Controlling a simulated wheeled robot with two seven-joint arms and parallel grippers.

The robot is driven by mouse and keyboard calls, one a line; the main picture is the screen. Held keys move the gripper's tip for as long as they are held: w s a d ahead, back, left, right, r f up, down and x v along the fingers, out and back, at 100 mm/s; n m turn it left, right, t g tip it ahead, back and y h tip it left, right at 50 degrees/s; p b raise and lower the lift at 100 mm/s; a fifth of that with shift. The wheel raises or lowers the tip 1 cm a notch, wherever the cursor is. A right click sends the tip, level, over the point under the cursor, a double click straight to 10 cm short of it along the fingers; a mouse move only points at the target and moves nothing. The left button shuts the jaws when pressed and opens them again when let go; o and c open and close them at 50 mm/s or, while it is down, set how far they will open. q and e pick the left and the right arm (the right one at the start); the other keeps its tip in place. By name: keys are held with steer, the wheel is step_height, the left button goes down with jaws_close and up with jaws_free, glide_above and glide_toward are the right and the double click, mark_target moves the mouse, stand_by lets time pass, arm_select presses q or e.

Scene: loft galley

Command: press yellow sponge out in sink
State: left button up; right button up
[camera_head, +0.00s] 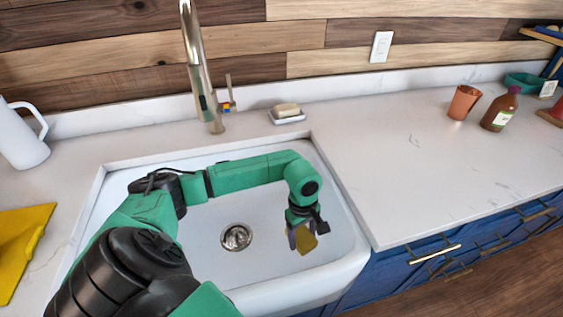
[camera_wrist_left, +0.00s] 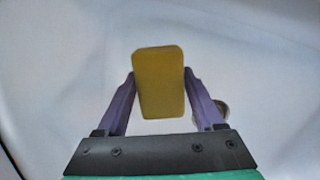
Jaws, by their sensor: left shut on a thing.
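The yellow sponge (camera_head: 308,243) is in my left gripper (camera_head: 302,238), over the right part of the white sink (camera_head: 200,268). In the left wrist view the sponge (camera_wrist_left: 158,82) sits between the two purple fingers of my left gripper (camera_wrist_left: 158,92), which are shut on its sides. The sponge looks like a plain block. I cannot tell whether it touches the sink floor. The drain (camera_head: 236,237) lies left of the gripper. It also shows partly behind the right finger in the left wrist view (camera_wrist_left: 222,106). My right gripper is in neither view.
The faucet (camera_head: 201,75) stands behind the sink. A soap dish (camera_head: 287,119) with a soap bar sits on the back ledge. A white pitcher (camera_head: 20,138) and a yellow cloth or board (camera_head: 22,245) are at left. A copper cup (camera_head: 463,102) and brown bottle (camera_head: 499,110) stand at right.

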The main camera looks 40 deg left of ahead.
mark_target(282, 245)
arm_select(q)
steer(key=a+f+n+t+p, duration=0.15)
steer(key=a+n, duration=0.25)
steer(key=n, duration=0.4)
steer(key=a+f+n, duration=0.2)
steer(key=a+n, duration=0.2)
steer(key=n, duration=0.4)
steer(key=shift+y, duration=0.3)
steer(key=f+b, duration=0.2)
steer(key=f, duration=0.1)
steer(key=f+b, duration=0.2)
steer(key=f, duration=0.1)
steer(key=f+b, duration=0.2)
steer(key=b, duration=0.1)
steer(key=shift+w+a+f, duration=0.15)
steer(key=shift+w+f, duration=0.2)
steer(key=shift+f, duration=0.05)
steer(key=shift+f+b, duration=0.5)
steer(key=shift+f, duration=0.05)
steer(key=shift+s+f, duration=0.2)
steer(key=shift+s, duration=0.05)
stand_by(0.7)
step_height(282, 245, up, 10)
steer(key=p, duration=0.7)
steer(key=shift+w+r, duration=0.15)
steer(key=shift+w, duration=0.05)
